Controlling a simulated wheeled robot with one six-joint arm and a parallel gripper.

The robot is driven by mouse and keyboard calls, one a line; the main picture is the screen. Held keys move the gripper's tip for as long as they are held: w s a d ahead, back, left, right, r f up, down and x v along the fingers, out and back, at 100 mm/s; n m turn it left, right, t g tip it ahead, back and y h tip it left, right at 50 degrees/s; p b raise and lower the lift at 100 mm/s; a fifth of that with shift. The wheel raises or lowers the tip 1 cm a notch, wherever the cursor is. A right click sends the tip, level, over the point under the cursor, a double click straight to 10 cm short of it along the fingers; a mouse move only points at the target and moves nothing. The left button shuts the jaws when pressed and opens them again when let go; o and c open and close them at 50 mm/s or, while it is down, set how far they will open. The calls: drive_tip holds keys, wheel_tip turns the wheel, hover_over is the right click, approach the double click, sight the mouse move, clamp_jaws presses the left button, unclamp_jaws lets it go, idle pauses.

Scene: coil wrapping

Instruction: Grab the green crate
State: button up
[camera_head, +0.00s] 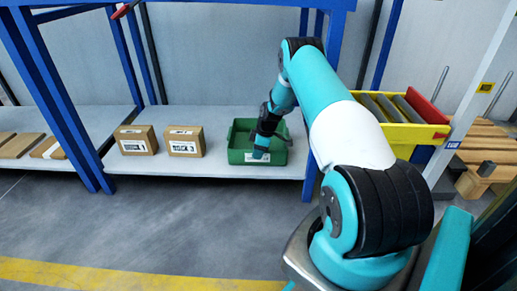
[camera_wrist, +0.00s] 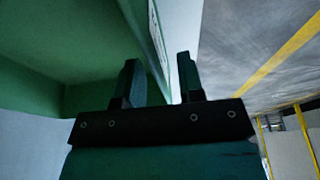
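The green crate (camera_head: 279,157) sits on the right part of the grey shelf in the head view, with a white label on its front. My gripper (camera_head: 259,154) reaches down at the crate's front wall, and my wrist hides part of the crate. In the wrist view my gripper (camera_wrist: 158,70) has its two dark fingers apart, one on the inner side of the crate's wall and one on the outer, labelled side. The green crate (camera_wrist: 60,35) fills the left of that view. I see no clear sign of both fingers pressing on the wall.
Two cardboard boxes (camera_head: 137,140) (camera_head: 185,142) stand left of the crate on the shelf (camera_head: 225,180). Blue rack posts (camera_head: 125,55) flank the bay. A yellow bin (camera_head: 405,133) and a wooden pallet (camera_head: 485,150) are at right. Floor in front is clear.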

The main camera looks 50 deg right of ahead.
drive_tip(key=b+x, duration=0.1)
drive_tip(key=x, duration=0.1)
drive_tip(key=shift+w+f, duration=0.1)
drive_tip(key=shift+f, duration=0.25)
drive_tip(key=shift+r, duration=0.1)
clamp_jaws()
drive_tip(key=shift+r, duration=0.15)
